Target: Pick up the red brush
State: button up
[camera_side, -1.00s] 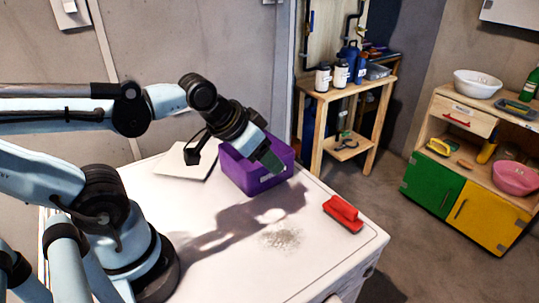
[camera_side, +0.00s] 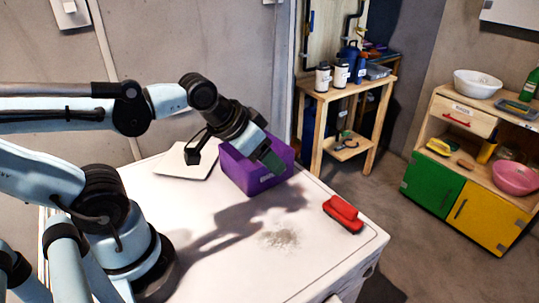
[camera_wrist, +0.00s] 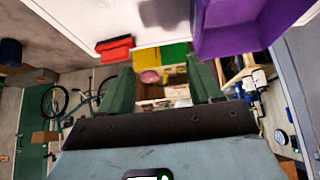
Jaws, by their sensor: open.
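The red brush (camera_side: 343,213) lies on the white worktop near its right edge, next to a patch of grey grit (camera_side: 280,238). In the wrist view the red brush (camera_wrist: 115,48) shows at upper left, apart from the fingers. My gripper (camera_side: 270,161) is above the worktop, in front of the purple bin (camera_side: 256,178) in the side view, and up and left of the brush. In the wrist view my gripper (camera_wrist: 160,78) has its two green fingers spread with nothing between them.
The purple bin also fills the wrist view's upper right (camera_wrist: 240,35). A flat white panel (camera_side: 187,160) lies at the back left of the worktop. A wooden shelf (camera_side: 345,100) and a cabinet (camera_side: 465,180) stand beyond it. The worktop around the brush is clear apart from the grit.

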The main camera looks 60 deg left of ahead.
jog(key=n+g+h, duration=0.2)
jog(key=n+g, duration=0.5)
jog(key=n, duration=1.2)
send_near(344, 203)
jog(key=f, duration=0.5)
jog(key=shift+d+f, duration=0.2)
jog(key=shift+d, duration=0.1)
jog(key=shift+w+d+f, duration=0.1)
jog(key=shift+d+f, duration=0.1)
jog(key=shift+f, duration=0.65)
jog(key=shift+s+d+f, duration=0.1)
jog(key=shift+d+f, duration=0.1)
jog(key=shift+f, duration=0.65)
jog(key=shift+w+d+f, duration=0.1)
jog(key=shift+d+f, duration=0.1)
jog(key=shift+f, duration=0.65)
jog(key=shift+c, duration=0.3)
jog(key=c, duration=1.1)
jog(key=shift+r, duration=0.1)
